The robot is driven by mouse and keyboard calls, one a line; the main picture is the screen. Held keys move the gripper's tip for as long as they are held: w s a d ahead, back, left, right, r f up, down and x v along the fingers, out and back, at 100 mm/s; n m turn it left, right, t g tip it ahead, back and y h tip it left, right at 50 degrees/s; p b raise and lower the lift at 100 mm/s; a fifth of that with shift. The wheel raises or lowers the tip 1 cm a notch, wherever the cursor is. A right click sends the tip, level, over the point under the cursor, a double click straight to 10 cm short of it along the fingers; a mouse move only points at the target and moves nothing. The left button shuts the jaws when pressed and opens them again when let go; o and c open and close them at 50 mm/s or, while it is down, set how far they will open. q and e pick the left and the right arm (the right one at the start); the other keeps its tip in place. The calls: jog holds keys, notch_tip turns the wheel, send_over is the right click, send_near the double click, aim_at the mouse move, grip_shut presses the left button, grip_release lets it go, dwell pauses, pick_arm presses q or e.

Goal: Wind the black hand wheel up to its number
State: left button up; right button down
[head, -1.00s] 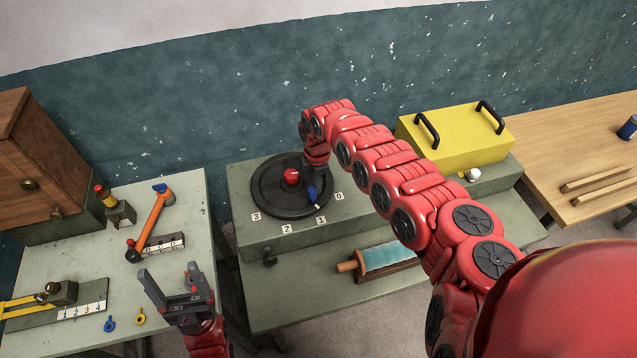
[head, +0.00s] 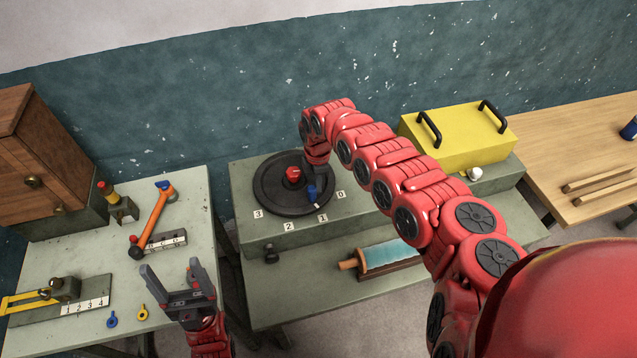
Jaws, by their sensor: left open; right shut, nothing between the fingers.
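The black hand wheel (head: 272,204) lies flat on the grey-green bench, with a red hub (head: 293,174) in its middle. A blue knob (head: 312,193) stands on the wheel's near right rim. White number tiles 3 (head: 258,214), 2 (head: 289,227), 1 (head: 322,217) and 0 (head: 341,195) sit around the near edge. A pale mark on the rim below the knob lies close to the 1. My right gripper (head: 313,180) points down at the blue knob; its fingertips are mostly hidden, and I cannot tell whether they touch it. My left gripper (head: 181,280) is open and empty, away from the wheel.
A yellow box (head: 455,140) with black handles stands right of the wheel. A blue roller (head: 388,256) lies on the lower shelf. The left table holds an orange lever (head: 154,217) and a yellow slider with number tiles (head: 85,306). A wooden cabinet (head: 45,150) stands behind.

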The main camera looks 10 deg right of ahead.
jog(key=shift+a, duration=0.1)
dwell(0.3)
jog(key=shift+w+d+f+b, duration=0.1)
jog(key=shift+w+d+b, duration=0.05)
jog(key=shift+d+b, duration=0.25)
jog(key=shift+w+d+f+b, duration=0.15)
jog(key=shift+d+b, duration=0.1)
jog(key=shift+d, duration=0.2)
jog(key=shift+w+d+r+b, duration=0.2)
jog(key=shift+d+b, duration=0.2)
jog(key=shift+d, duration=0.15)
notch_tip(320, 180, up, 8)
jog(key=p, duration=0.5)
dwell(0.4)
